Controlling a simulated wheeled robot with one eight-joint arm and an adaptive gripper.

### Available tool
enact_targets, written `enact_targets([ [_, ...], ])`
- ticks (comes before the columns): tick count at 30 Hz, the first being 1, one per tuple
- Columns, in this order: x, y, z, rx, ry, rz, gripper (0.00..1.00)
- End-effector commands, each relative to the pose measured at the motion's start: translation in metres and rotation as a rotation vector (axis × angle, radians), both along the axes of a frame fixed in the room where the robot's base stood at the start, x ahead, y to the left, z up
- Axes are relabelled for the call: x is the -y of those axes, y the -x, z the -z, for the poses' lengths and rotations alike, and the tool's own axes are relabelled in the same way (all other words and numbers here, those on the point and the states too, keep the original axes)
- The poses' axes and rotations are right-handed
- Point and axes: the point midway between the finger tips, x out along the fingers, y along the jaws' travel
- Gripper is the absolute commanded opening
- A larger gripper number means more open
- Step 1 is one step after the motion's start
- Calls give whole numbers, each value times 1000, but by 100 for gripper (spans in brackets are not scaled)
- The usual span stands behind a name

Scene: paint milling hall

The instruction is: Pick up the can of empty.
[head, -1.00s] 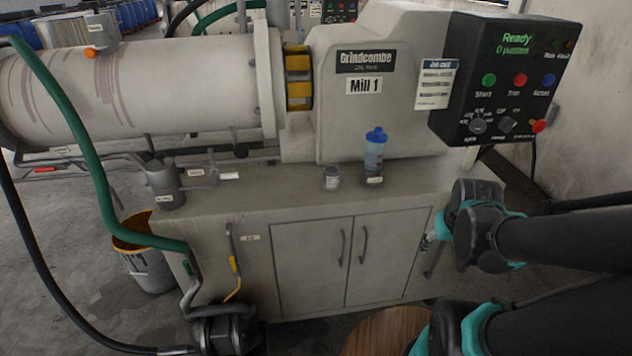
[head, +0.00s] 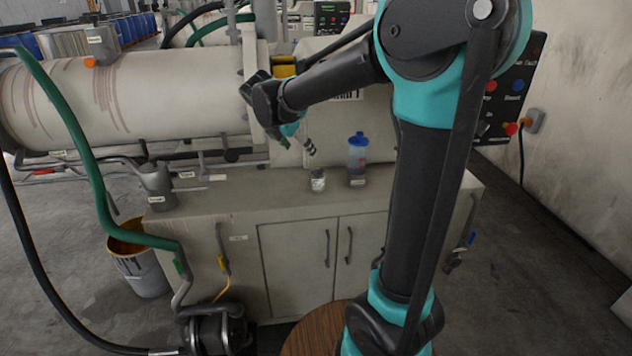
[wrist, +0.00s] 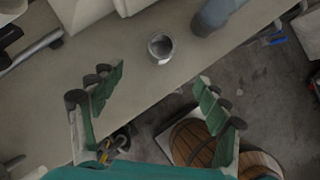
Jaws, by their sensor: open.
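A small grey metal can (head: 318,181) stands upright on the cabinet top (head: 225,190), left of a blue-capped bottle. In the wrist view, the can (wrist: 160,46) shows from above as a round rim with a dark inside, beyond and between the spread fingertips. My gripper (head: 299,143) is open and empty, above and slightly left of the can in the head view. In the wrist view, the green finger pads of my gripper (wrist: 159,77) stand wide apart, with nothing between them. The can's label is too small to read.
The bottle (head: 357,160) stands close to the can's right; its blue-grey side shows in the wrist view (wrist: 212,16). A grey cylindrical pot (head: 157,188) is at the left of the cabinet top. The mill housing (head: 345,120) rises behind.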

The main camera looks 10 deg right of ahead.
Motion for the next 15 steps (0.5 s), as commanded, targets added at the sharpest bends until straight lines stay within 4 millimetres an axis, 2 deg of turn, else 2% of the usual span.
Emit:
enact_targets([
  [15, 38, -37, 82, 0, -2, 4, 75],
])
